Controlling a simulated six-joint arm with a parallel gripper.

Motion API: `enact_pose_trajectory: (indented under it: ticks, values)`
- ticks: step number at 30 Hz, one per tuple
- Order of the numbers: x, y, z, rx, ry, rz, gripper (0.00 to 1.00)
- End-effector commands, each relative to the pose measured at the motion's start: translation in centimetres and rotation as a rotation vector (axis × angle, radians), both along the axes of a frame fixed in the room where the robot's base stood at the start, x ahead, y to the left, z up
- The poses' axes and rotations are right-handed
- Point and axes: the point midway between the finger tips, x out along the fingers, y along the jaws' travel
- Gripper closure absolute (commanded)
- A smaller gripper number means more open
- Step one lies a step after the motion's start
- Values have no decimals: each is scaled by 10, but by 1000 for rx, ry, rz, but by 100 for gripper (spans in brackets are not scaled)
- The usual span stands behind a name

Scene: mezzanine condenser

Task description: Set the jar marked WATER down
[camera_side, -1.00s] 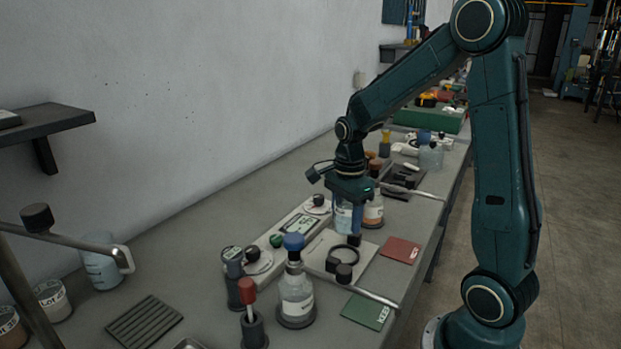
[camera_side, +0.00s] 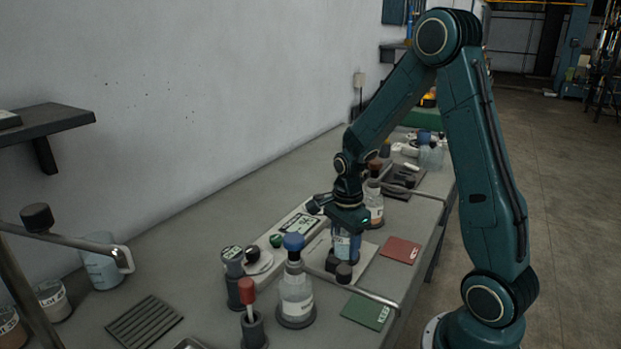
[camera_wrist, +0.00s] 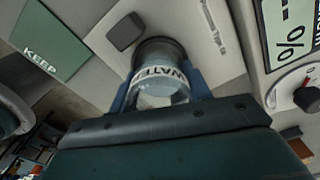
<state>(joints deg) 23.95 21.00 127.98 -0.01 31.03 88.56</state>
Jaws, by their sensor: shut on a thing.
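My gripper (camera_side: 346,238) is shut on the jar marked WATER (camera_wrist: 165,88), with a blue finger on each side of it. The jar is clear, with a white label and a dark round end. In the side view the jar (camera_side: 342,246) is upright and mostly hidden by the fingers. It is over or on a pale board (camera_side: 318,246). I cannot tell whether its bottom touches the board.
A blue-topped bottle (camera_side: 296,298) and a red-topped dropper (camera_side: 251,318) stand in front. A green KEEP card (camera_side: 367,311) and a red card (camera_side: 400,250) lie on the bench. An orange-labelled jar (camera_side: 374,205) stands close behind my gripper. A bent metal rail (camera_side: 368,294) is near.

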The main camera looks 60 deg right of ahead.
Motion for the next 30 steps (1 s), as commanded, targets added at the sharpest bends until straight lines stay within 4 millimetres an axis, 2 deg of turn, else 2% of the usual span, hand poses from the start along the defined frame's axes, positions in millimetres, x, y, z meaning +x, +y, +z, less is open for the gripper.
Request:
enact_pose_trajectory:
  ticks: [15,16,18,30]
  values:
    - [0,0,-6,0,0,0,76]
    - [0,0,-6,0,0,0,46]
    - [0,0,-6,0,0,0,32]
    - [0,0,-4,0,-1,0,30]
